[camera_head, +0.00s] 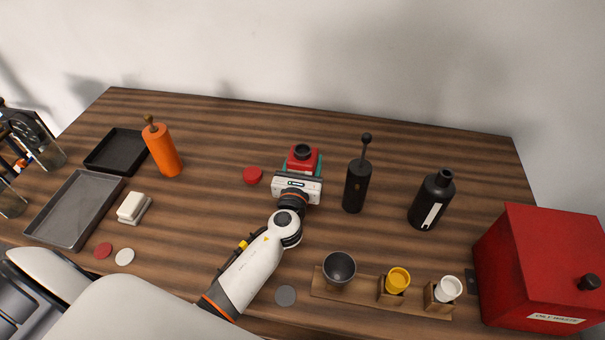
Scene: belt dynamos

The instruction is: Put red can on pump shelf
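A squat red can-like object (301,160) with a round black top stands mid-table, with teal showing around it. My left gripper (298,176) is right against its near side in the picture. The white gripper body hides the fingers and the can's lower part, so I cannot see whether they hold it. My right gripper is not in view. No shelf is clearly marked as the pump shelf. A low wooden rack (361,301) at the front right carries a dark bowl (339,269), a yellow cup (397,281) and a white cup (448,289).
Black bottles (356,187) (431,202) stand right of the gripper; a red bin (540,265) is far right. Left are an orange bottle (164,151), a grey tray (75,210), a black tray (115,152) and a white block (132,207). A red disc (253,175) lies nearby.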

